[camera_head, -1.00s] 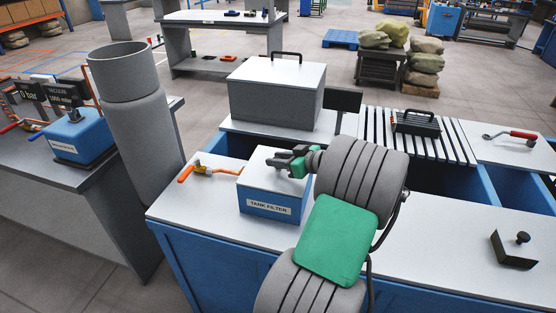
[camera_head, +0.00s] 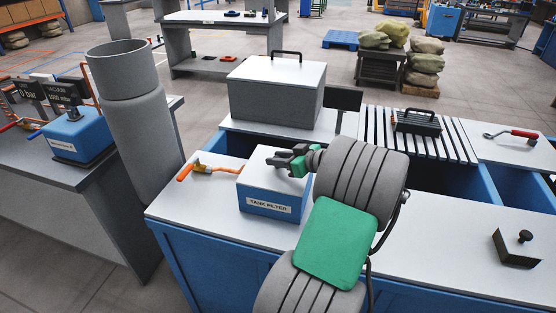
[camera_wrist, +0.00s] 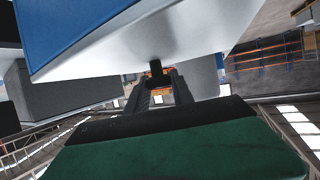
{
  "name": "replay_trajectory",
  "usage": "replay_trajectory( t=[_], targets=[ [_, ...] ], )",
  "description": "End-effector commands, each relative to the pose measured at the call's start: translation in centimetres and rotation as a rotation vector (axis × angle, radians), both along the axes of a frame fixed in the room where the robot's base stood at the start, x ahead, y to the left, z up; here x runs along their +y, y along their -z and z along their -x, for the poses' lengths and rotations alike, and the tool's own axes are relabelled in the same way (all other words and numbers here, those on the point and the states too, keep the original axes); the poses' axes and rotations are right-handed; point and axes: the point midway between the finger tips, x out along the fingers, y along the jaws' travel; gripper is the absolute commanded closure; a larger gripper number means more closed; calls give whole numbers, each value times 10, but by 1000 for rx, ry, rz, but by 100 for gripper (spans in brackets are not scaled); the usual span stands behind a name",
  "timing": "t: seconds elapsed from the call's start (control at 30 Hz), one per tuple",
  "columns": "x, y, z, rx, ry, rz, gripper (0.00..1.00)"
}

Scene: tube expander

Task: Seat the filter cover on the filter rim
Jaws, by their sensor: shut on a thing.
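The tank filter (camera_head: 265,206) is a blue box with a white label on the front bench. The white filter cover (camera_head: 253,174) lies over its top and looks level, with no clear gap in the head view. My gripper (camera_head: 284,160) is over the cover, reaching in from the right. In the wrist view the fingers of my gripper (camera_wrist: 160,92) are shut on the dark knob (camera_wrist: 155,70) that stands out from the white cover (camera_wrist: 190,58). The filter rim is hidden under the cover, so I cannot tell whether the cover touches it all round.
An orange-handled valve (camera_head: 205,172) lies left of the filter. A large grey box with a white lid (camera_head: 277,92) stands behind it. A dark plate with a knob (camera_head: 516,248) lies at the bench's right. A wide grey pipe (camera_head: 138,130) stands at the left.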

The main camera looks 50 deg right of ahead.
Motion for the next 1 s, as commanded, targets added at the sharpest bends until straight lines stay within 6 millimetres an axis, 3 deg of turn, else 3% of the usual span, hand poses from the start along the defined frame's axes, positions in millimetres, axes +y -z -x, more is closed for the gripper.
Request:
replay_trajectory(
  t=[0.2, 0.23, 0.53, 0.9, 1.0],
  targets=[
    [0, 2, 0, 2, 0, -2, 100],
    [0, 2, 0, 2, 0, -2, 71],
    [0, 1, 0, 1, -1, -1, 46],
    [0, 1, 0, 2, 0, -2, 46],
    [0, 1, 0, 1, 0, -2, 39]
  ],
)
